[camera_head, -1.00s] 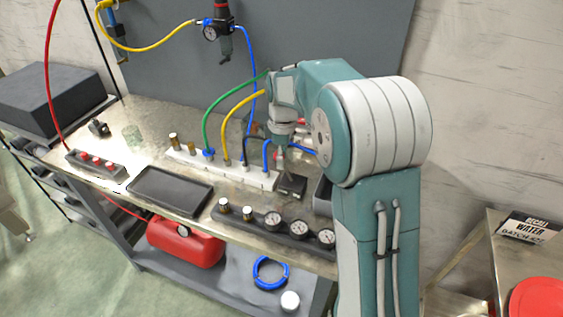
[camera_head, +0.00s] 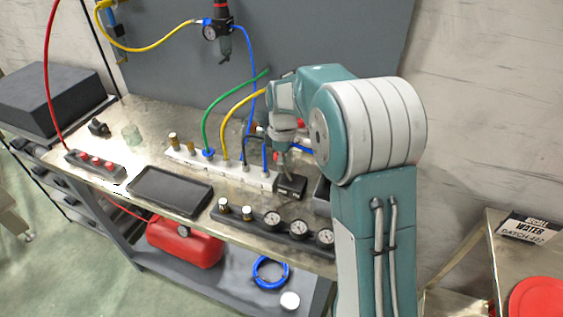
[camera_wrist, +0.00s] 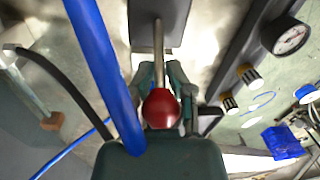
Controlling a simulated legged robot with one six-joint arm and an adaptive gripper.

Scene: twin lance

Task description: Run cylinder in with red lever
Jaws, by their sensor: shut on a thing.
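The red lever's ball knob (camera_wrist: 160,108) shows in the middle of the wrist view. Its metal stem runs up the picture to a dark block (camera_wrist: 158,22). My gripper (camera_wrist: 160,84) is shut on the red lever, with its teal fingers on either side of the stem and knob. In the head view my gripper (camera_head: 281,165) is low over the bench, just above a small black valve box (camera_head: 291,187). I cannot pick out the cylinder; my arm covers the bench's right part.
A white manifold (camera_head: 225,168) with green, yellow, black and blue hoses stands just left of my gripper. A blue hose (camera_wrist: 105,75) crosses close by in the wrist view. A gauge strip (camera_head: 255,222) and an empty black tray (camera_head: 170,191) lie in front.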

